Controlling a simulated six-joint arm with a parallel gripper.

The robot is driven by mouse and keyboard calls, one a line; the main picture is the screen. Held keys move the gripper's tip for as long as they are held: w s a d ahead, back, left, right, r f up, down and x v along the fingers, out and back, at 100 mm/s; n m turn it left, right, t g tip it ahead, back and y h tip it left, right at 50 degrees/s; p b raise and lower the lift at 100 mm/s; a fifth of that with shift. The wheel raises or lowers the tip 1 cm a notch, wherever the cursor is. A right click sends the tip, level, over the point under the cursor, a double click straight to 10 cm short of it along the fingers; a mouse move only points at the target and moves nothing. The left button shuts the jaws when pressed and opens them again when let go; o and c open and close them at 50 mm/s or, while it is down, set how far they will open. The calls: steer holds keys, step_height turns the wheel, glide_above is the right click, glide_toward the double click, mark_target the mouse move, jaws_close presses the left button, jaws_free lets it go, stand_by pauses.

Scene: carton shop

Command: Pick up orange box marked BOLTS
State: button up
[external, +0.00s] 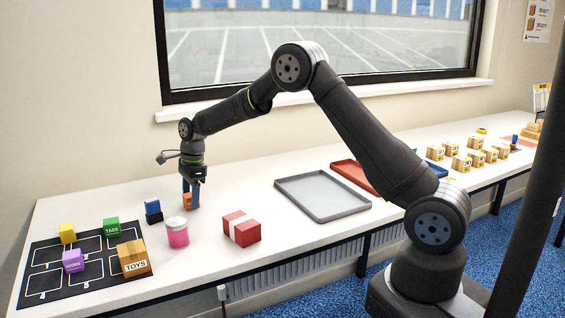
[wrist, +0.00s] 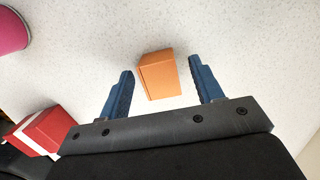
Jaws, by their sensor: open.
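A small orange box (wrist: 158,76) stands on the white table between the two blue fingers of my gripper (wrist: 163,90) in the wrist view. The fingers are apart, with a gap on each side of the box. In the external view the orange box (external: 187,202) is partly hidden behind the fingers of my gripper (external: 191,194), which points down over it. No lettering can be read on the box in either view.
A pink jar (external: 177,234) and a red box with a white band (external: 241,228) stand nearby, in front. A blue block (external: 153,208) is to the left. A black mat (external: 40,262) holds several boxes. A grey tray (external: 335,212) lies to the right.

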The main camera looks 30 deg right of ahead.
steer(key=shift+f, duration=0.15)
steer(key=c, duration=1.1)
steer(key=shift+c, duration=0.2)
